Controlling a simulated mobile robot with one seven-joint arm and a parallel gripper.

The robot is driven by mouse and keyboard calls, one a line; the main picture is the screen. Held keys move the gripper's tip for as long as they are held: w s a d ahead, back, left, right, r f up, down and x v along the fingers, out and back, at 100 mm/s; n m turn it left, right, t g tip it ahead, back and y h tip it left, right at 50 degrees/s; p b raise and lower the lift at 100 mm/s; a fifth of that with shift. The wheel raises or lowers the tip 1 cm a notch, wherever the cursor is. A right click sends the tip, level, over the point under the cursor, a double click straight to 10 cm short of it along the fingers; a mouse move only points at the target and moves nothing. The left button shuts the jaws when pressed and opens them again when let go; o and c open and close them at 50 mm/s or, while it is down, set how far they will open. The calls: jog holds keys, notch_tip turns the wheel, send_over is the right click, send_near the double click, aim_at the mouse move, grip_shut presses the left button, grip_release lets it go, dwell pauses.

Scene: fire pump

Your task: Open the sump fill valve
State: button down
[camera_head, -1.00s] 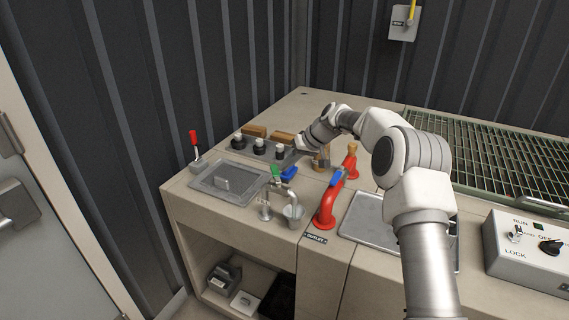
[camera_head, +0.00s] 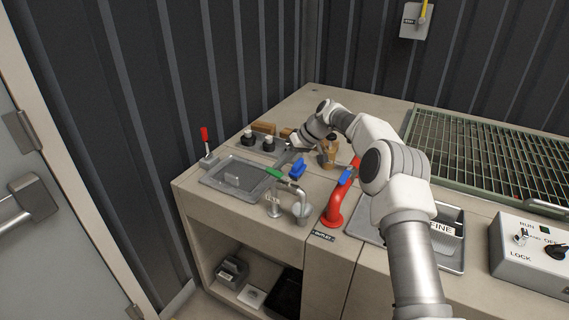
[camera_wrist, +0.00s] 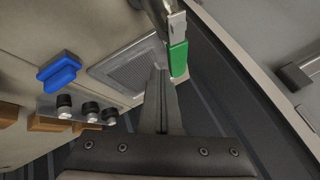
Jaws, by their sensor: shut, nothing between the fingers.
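A green lever handle (camera_head: 273,174) sits on a metal tap at the counter's front; it also shows in the wrist view (camera_wrist: 179,58). No readable label shows which valve is the sump fill. A blue handle (camera_head: 297,169) stands behind the tap and shows in the wrist view (camera_wrist: 59,72). Another blue lever (camera_head: 346,177) is on the red outlet pipe. My gripper (camera_head: 282,159) is shut and empty, above the counter behind the green handle. In the wrist view its fingertips (camera_wrist: 160,74) appear just beside the green handle; contact cannot be told.
A grey sink cover (camera_head: 217,182) and red-topped lever (camera_head: 204,137) are at left. Black knobs (camera_head: 249,138) line the back. The red pipe (camera_head: 334,207), a brown bottle (camera_head: 329,151) and a control box (camera_head: 530,250) are rightward.

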jog(key=shift+s+a, duration=0.15)
jog(key=shift+a, duration=0.2)
jog(key=shift+r, duration=0.1)
dwell(0.5)
jog(key=v, duration=1.7)
jog(key=shift+p, duration=0.35)
jog(key=shift+d+r, duration=0.1)
jog(key=shift+r, duration=0.05)
jog(key=shift+s, duration=0.1)
